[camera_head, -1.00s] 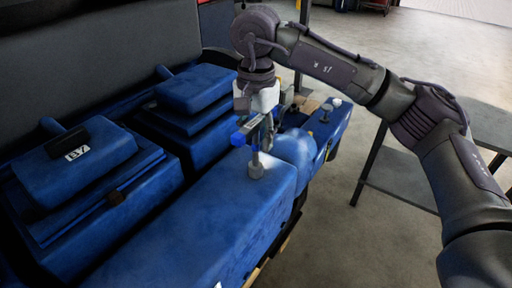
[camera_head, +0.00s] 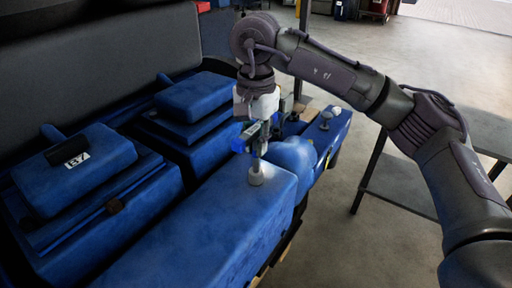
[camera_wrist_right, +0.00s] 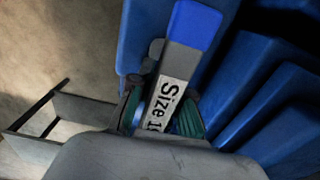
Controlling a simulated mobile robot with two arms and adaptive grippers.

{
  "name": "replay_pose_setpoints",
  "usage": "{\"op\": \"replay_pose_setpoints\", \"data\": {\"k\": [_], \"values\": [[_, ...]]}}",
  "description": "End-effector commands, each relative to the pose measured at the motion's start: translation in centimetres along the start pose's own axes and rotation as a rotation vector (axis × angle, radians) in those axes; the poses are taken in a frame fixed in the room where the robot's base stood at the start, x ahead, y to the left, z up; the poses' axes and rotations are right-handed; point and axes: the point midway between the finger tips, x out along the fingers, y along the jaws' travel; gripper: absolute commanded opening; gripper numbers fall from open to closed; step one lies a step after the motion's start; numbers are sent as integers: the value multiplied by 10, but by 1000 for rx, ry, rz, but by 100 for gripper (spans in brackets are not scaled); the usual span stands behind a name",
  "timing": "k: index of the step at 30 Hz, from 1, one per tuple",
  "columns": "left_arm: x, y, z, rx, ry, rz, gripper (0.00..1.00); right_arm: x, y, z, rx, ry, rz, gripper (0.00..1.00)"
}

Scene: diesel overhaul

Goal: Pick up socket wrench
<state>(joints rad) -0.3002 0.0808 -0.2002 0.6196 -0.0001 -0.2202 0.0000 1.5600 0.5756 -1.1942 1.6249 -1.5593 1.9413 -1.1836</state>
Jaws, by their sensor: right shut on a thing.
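The socket wrench has a blue handle end (camera_head: 238,145) and a grey socket end (camera_head: 256,173) that stands on the flat blue engine cover. My right gripper (camera_head: 259,132) is above the cover, shut on the wrench. In the right wrist view the wrench (camera_wrist_right: 190,32) shows a blue end and a grey bar lettered "Size 1", the rest of the lettering cut off. The bar runs between the green-padded fingers of the right gripper (camera_wrist_right: 160,115). My left gripper is not in view.
The long blue engine cover (camera_head: 190,225) lies under the wrench. Blue stepped blocks (camera_head: 85,165) stand to the left, one with a label. A rounded blue housing (camera_head: 293,157) is close right of the wrench. A grey table (camera_head: 400,185) stands at right, with open floor between.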

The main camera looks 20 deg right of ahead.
Motion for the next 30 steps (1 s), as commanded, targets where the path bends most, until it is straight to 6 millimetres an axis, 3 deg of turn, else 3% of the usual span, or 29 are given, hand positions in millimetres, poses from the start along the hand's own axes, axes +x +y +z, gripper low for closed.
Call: {"op": "replay_pose_setpoints", "data": {"k": [8, 15, 21, 30], "values": [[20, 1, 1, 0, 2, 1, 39, -38, -1, 0, 1, 3, -7, 0], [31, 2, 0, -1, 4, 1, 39, -70, 52, 24, 0, 7, -8, 0], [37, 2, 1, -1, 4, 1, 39, -93, 85, 41, 1, 4, -4, 0], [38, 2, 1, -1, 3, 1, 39, -106, 105, 51, 0, 0, -1, 0]]}}
